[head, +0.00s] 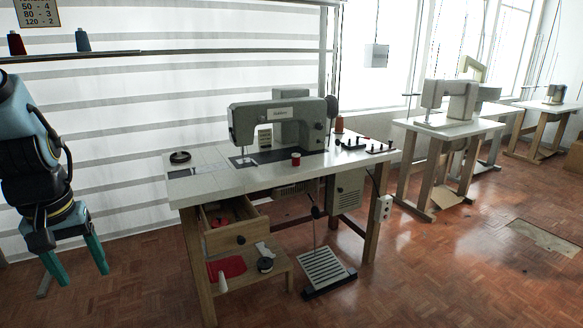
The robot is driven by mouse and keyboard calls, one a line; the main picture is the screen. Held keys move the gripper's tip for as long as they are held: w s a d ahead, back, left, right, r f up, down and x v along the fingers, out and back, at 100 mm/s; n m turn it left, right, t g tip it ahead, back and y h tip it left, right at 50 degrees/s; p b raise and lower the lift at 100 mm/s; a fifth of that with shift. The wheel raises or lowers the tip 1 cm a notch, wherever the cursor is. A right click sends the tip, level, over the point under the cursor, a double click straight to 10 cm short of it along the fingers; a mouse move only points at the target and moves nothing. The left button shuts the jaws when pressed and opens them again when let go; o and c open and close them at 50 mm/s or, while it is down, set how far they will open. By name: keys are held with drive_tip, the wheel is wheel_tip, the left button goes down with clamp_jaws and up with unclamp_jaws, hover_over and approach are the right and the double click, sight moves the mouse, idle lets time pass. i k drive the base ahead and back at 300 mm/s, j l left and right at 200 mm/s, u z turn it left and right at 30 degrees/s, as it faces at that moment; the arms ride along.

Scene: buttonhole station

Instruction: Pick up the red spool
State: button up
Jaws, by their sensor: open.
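A small red spool (295,159) with pale ends stands on the white sewing table (195,189), in front of the grey sewing machine (280,115). My gripper (83,277) hangs at the far left of the head view, fingers down. Its two teal fingers are apart with nothing between them. It is well to the left of the table and far from the red spool.
A dark ring-shaped dish (180,157) lies on the table's left part. The wooden drawer (229,237) is open at the front, with a low shelf (255,281) below. A blue cone (82,41) is on the rail. A pedal (325,269) stands on the floor.

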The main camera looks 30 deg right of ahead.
sight(295, 157)
drive_tip(key=i+l+z, duration=0.25)
drive_tip(key=l, duration=0.3)
drive_tip(key=i+l+z, duration=0.25)
drive_tip(key=i+l, duration=0.25)
